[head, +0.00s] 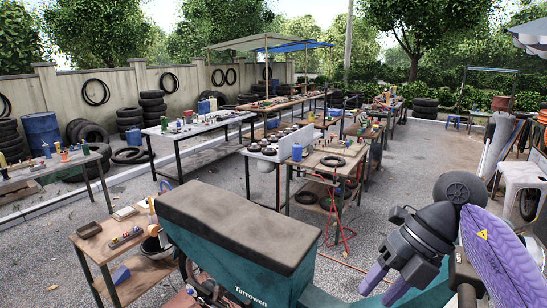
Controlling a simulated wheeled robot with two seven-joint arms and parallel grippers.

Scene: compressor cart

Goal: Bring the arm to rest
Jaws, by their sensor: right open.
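My right gripper (379,288) is at the lower right, on a dark arm with a purple link. Its two purple fingers point down and to the left, are spread apart and hold nothing that I can see. It is in front of and to the right of a teal cart body (215,258) with a worn brown padded top and the lettering "Turrowen". I cannot tell whether the gripper touches the teal body behind it. My left gripper is not in view.
A low wooden table (84,246) with small tools stands at the lower left. A workbench (338,146) with a tyre and a red stand (341,232) are beyond the cart. A white plastic stool (520,174) is at the right. Open gravel (410,165) lies between.

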